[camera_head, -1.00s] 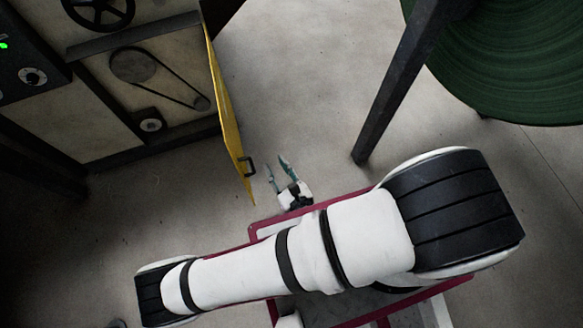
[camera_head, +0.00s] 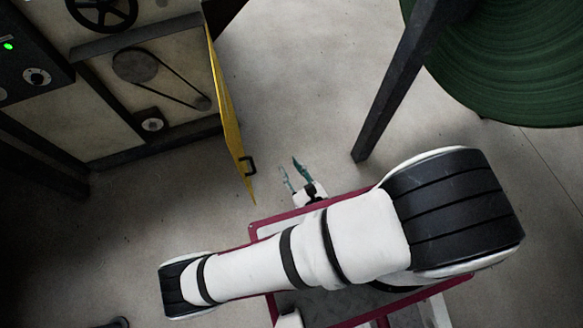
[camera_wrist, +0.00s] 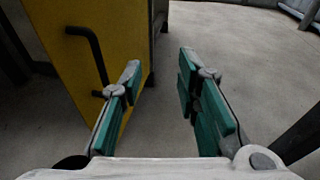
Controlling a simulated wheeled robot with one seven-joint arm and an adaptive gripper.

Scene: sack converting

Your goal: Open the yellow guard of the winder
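The yellow guard (camera_head: 229,112) of the winder stands swung out from the machine's front in the head view, seen nearly edge-on. The belt and pulleys behind it are exposed. Its dark handle (camera_head: 248,165) is near its outer end. In the wrist view the guard (camera_wrist: 85,25) is at the left, with the black bar handle (camera_wrist: 92,58) on its face. My gripper (camera_head: 291,168) is open and empty, to the right of the handle and apart from it. In the wrist view my gripper's fingers (camera_wrist: 160,75) are spread, with bare floor between them; the left finger overlaps the guard in the picture.
The winder body (camera_head: 150,70) with belt and pulleys is at upper left, with a control panel (camera_head: 30,70) beside it. A dark post (camera_head: 400,90) and a large green roll (camera_head: 500,60) stand at upper right. Bare floor lies between guard and post.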

